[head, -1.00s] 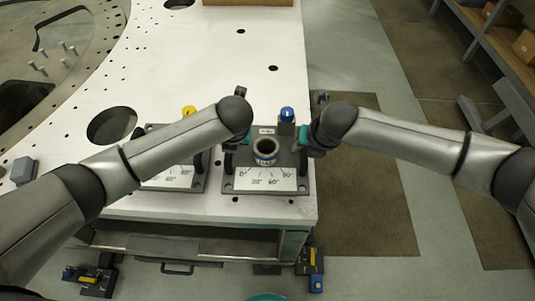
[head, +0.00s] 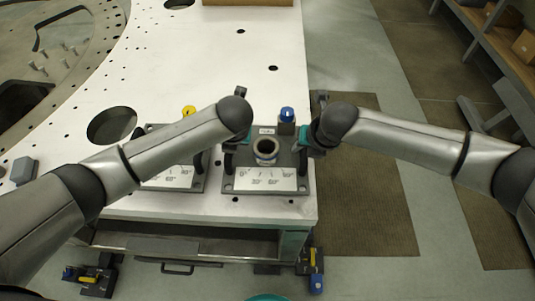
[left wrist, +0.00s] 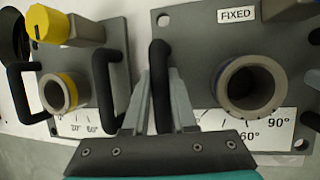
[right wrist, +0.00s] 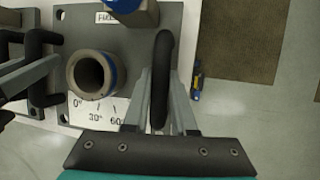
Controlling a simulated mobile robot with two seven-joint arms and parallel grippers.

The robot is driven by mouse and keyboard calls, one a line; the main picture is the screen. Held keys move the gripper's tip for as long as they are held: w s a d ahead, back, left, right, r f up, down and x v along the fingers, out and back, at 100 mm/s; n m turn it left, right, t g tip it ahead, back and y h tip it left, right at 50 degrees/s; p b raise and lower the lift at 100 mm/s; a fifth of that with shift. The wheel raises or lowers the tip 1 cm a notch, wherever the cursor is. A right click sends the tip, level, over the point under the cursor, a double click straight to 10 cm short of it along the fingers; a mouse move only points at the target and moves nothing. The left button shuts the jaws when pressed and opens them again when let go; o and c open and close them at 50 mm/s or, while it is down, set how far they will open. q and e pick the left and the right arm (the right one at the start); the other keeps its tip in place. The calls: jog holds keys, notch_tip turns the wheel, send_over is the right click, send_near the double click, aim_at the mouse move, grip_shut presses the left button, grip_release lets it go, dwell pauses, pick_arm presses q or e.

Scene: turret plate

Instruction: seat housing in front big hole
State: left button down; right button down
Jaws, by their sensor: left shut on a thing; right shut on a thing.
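The blue-marked housing (head: 228,187) is a dark grey square plate with a round hollow collar (head: 266,150), a blue knob (head: 287,115), a white angle scale and two black side handles. It lies flat at the table's front right corner; whether it touches the table I cannot tell. My left gripper (left wrist: 160,90) is shut on its left handle. My right gripper (right wrist: 161,85) is shut on its right handle. A big round open hole (head: 112,125) shows in the white table (head: 215,60) at left. Anything beneath the housing is hidden.
A similar plate with a yellow knob (head: 189,111) sits close to the left, partly behind my left arm. A grey block (head: 23,170) stands farther left. A cardboard box (head: 248,2) is at the table's back. The table behind the housing is clear.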

pick_arm(q)
jog(key=shift+w+r, duration=0.2)
jog(key=shift+r, duration=0.05)
pick_arm(e)
jog(key=shift+w+r, duration=0.2)
jog(key=shift+w, duration=0.05)
pick_arm(q)
jog(key=shift+r, duration=0.1)
pick_arm(e)
jog(key=shift+r, duration=0.15)
